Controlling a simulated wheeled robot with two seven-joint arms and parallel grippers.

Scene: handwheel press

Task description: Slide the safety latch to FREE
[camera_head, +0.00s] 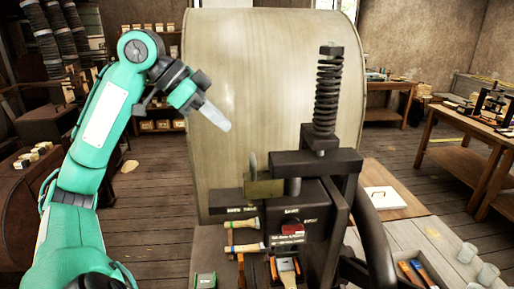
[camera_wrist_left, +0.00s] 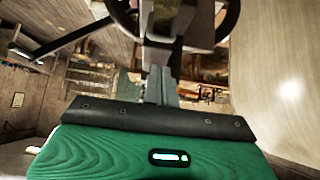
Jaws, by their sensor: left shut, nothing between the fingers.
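The dark press (camera_head: 310,165) stands right of centre in the head view, with a black coil spring on top. A brass-coloured block (camera_head: 265,188) with an upright grey tab sits on its front left; it looks like the safety latch, but its labels are too small to read. My left gripper (camera_head: 217,118) is shut and empty, in the air above and left of the block, apart from it. In the left wrist view the shut fingers (camera_wrist_left: 160,88) point toward the press, with a brass-coloured part (camera_wrist_left: 161,22) beyond them. My right gripper is not in view.
A large pale drum-like body (camera_head: 250,75) stands behind my left gripper. Small hand tools (camera_head: 245,235) lie below the block. A wooden bench (camera_head: 470,165) stands at the right. The air between gripper and block looks clear.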

